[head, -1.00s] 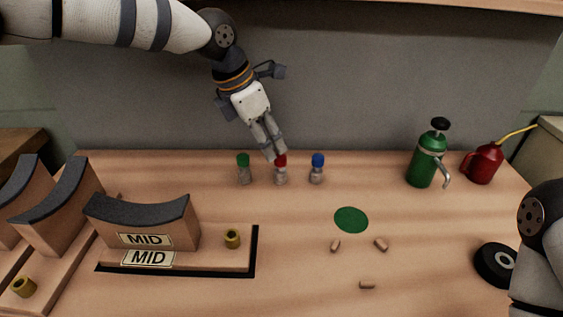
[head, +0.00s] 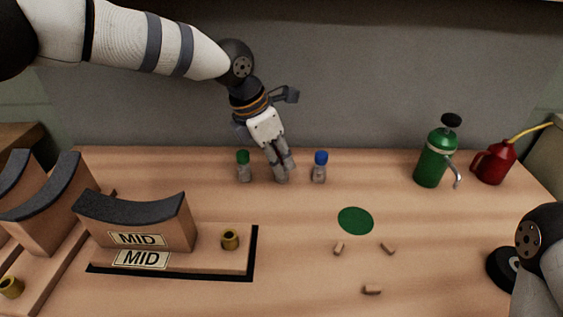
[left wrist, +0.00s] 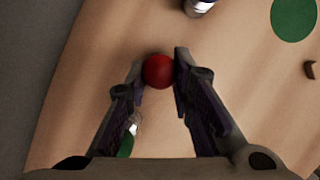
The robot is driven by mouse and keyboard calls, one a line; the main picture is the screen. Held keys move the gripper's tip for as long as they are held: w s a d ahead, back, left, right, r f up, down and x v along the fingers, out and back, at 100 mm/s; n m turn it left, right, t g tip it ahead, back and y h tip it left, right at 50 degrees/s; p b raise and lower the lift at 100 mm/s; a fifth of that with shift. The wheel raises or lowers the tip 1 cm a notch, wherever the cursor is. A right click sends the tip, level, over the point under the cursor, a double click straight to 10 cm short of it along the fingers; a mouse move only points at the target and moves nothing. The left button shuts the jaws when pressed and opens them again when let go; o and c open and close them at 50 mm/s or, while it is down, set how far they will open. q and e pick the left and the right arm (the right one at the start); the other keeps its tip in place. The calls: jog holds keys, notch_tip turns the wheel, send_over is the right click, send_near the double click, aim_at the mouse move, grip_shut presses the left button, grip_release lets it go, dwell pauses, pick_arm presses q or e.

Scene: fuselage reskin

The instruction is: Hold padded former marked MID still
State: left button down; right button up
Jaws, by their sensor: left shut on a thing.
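The padded former marked MID (head: 145,219) stands at the left of the table in the head view, a wooden block with a dark curved pad on top. It sits on a wooden base with a second MID label (head: 142,260). No gripper touches it. My left gripper (head: 281,176) is at the back middle of the table, well away from the former. In the left wrist view its fingers are closed around a bottle with a red cap (left wrist: 158,71). The head view hides that bottle behind the fingers. My right gripper is out of view; only part of that arm shows.
A green-capped bottle (head: 244,167) and a blue-capped bottle (head: 320,167) flank my left gripper. A green disc (head: 355,221) and small wooden pegs (head: 388,248) lie mid-table. A green pump can (head: 434,160), a red oil can (head: 495,162) and a black roll (head: 503,268) are at right.

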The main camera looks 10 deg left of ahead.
pick_arm(q)
jog(key=shift+r, duration=0.1)
jog(key=shift+r+p, duration=0.35)
jog(key=shift+r, duration=0.95)
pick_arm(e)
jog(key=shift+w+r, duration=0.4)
pick_arm(q)
jog(key=shift+r, duration=0.1)
jog(key=shift+r+p, duration=0.3)
jog(key=shift+r, duration=1.15)
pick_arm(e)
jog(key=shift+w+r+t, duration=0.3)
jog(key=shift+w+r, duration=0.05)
pick_arm(q)
jog(key=shift+f, duration=0.15)
